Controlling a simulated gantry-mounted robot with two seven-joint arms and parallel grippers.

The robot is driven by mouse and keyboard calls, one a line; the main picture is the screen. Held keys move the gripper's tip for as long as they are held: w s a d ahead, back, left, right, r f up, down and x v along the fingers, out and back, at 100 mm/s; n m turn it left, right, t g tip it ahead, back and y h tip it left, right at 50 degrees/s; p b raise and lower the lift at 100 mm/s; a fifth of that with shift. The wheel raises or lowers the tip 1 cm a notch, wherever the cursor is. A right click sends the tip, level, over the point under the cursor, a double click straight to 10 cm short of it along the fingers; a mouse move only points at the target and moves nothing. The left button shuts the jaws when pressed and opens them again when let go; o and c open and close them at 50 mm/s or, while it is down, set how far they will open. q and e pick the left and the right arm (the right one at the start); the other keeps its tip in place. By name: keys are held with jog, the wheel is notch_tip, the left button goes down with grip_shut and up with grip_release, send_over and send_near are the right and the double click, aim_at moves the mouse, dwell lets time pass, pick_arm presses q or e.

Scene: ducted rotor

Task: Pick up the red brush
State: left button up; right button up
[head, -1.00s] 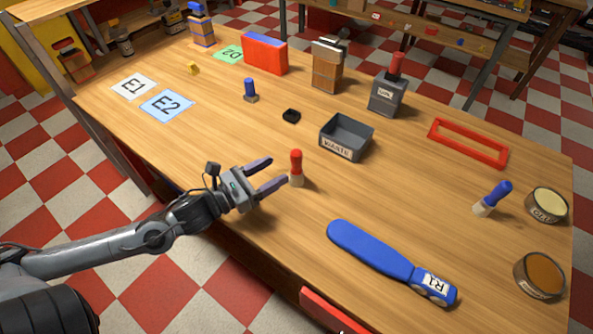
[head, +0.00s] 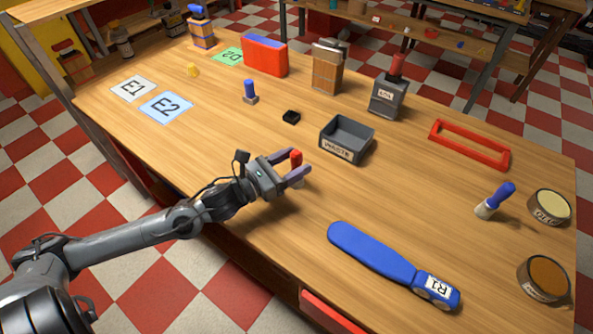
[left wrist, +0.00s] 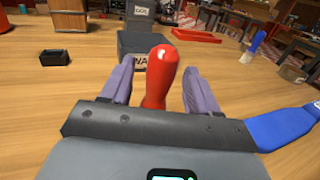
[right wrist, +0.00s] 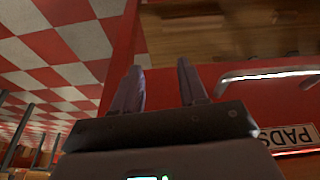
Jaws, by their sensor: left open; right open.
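The red brush (head: 296,159) stands upright on the wooden table, its red handle up. My left gripper (head: 298,170) is open, with one finger on each side of the brush. In the left wrist view the red handle (left wrist: 160,80) rises between the two purple-grey fingers (left wrist: 160,90), with a visible space on both sides. The brush's lower end is mostly hidden by the gripper. My right gripper (right wrist: 163,85) is open and empty; it shows only in the right wrist view, near a red drawer front.
The grey WASTE bin (head: 347,138) stands just behind the brush. A blue paddle (head: 370,250) marked R1 lies to the front right. A blue-handled brush (head: 495,200) and two round tins are farther right. A metal handle (right wrist: 270,75) and PADS label are near my right gripper.

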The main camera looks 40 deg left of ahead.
pick_arm(q)
jog(key=shift+w+d, duration=0.15)
jog(key=shift+w, duration=0.4)
jog(key=shift+c, duration=0.2)
jog(key=c, duration=0.9)
jog(key=shift+c, duration=0.4)
jog(key=shift+r, duration=0.1)
